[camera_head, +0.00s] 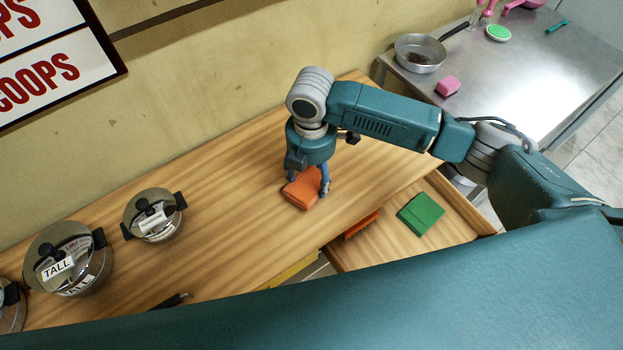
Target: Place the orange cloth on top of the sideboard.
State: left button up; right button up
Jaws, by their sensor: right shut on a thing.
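The orange cloth (301,191) is a small folded block at the wooden top of the sideboard (225,215). My right gripper (308,184) points down over the cloth and is shut on it, with its fingers at the cloth's sides. The cloth is at the sideboard top's surface; I cannot tell whether it rests on it or is held just above. My left gripper is not in view.
An open drawer (375,255) at the front right holds a green cloth (420,213) and another orange item (361,224). Lidded pots (68,258) stand at the left. A metal table (500,75) with a pan (419,53) and pink sponge (448,86) is at the upper right.

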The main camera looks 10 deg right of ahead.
aim_at(312, 178)
notch_tip(312, 178, down, 3)
jog(key=shift+r, duration=0.15)
jog(key=o, duration=1.5)
jog(key=shift+c, duration=0.2)
notch_tip(312, 178, up, 12)
jog(key=b, duration=0.1)
jog(key=shift+b, duration=0.4)
